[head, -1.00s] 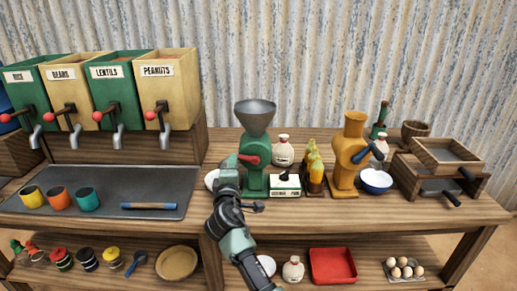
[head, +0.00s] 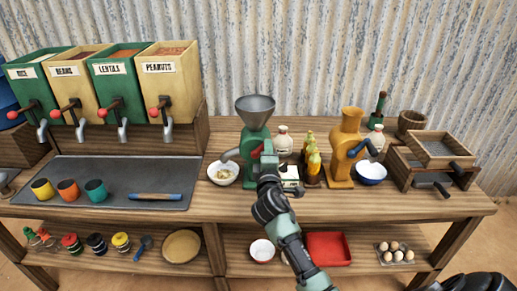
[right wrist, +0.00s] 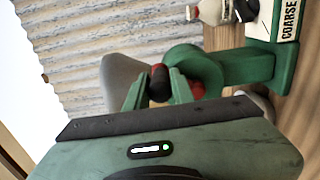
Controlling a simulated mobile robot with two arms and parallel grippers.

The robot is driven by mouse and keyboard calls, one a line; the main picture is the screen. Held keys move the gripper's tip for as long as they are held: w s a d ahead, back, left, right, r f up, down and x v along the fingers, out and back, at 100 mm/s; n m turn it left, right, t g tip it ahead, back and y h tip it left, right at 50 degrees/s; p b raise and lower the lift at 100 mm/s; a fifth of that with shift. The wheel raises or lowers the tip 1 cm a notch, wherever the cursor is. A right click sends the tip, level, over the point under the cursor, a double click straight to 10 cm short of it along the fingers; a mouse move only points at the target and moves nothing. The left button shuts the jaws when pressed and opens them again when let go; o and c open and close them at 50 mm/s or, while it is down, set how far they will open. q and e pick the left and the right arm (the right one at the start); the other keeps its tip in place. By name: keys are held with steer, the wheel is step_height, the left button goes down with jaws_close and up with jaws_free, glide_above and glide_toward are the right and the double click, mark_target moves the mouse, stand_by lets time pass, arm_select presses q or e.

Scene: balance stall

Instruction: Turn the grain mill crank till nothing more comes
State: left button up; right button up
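The green grain mill (head: 254,119) stands on the wooden counter, with a grey funnel hopper on top. No grain shows in the hopper from here. Its spout points left over a white bowl (head: 223,173), which holds some pale stuff. My right gripper (head: 268,150) is at the crank in front of the mill and hides most of it. In the right wrist view, the crank's dark handle (right wrist: 159,78) lies between my two fingers (right wrist: 157,90), which close on it. A red part of the crank shows behind.
Farther right are an orange mill (head: 345,145), a blue bowl (head: 370,173) and wooden sieve boxes (head: 436,170). A grey tray (head: 110,172) with cups lies left.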

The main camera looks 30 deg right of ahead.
steer(key=o, duration=0.5)
steer(key=shift+p+v, duration=0.6)
steer(key=shift+v, duration=3.45)
